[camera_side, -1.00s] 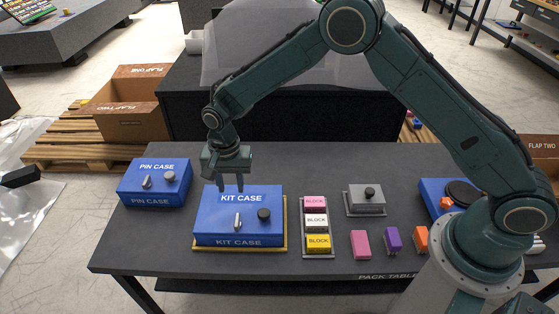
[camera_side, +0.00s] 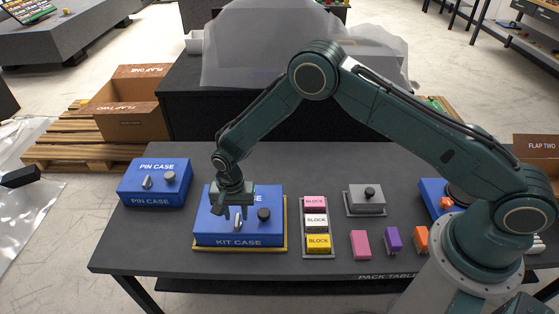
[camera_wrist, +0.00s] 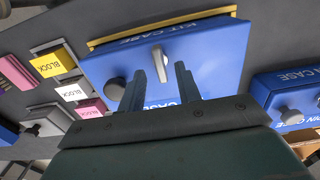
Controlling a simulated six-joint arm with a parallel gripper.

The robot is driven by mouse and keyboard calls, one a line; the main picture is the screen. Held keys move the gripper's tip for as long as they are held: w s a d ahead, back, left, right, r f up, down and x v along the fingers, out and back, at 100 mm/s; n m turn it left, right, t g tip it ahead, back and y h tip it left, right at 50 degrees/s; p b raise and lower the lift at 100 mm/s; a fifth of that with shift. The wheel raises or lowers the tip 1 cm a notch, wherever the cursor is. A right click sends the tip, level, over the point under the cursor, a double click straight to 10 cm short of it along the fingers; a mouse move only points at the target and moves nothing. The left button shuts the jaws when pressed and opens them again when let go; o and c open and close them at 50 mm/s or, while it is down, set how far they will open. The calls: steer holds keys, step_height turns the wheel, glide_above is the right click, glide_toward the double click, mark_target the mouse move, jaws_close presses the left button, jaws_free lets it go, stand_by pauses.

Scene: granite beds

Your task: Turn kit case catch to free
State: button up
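The blue kit case (camera_side: 270,232) sits on a yellow-edged base on the table, and it also shows in the wrist view (camera_wrist: 205,45). Its pale grey catch (camera_side: 238,226) stands on the lid, its long side running roughly front to back. In the wrist view the catch (camera_wrist: 159,62) lies between the fingertips in the picture; I cannot tell whether either finger touches it. A dark round knob (camera_side: 264,214) is beside it on the right. My gripper (camera_side: 236,214) is open above the lid, fingers pointing down, hiding part of the lid lettering; its fingers also show in the wrist view (camera_wrist: 161,72).
The blue pin case (camera_side: 150,190) stands to the left with a similar catch and knob. A tray of blocks (camera_side: 317,226) is close on the right, then a grey box with a knob (camera_side: 366,199) and several loose coloured blocks. The table's front left is clear.

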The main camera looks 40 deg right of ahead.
steer(key=shift+f, duration=1.1)
jaws_close()
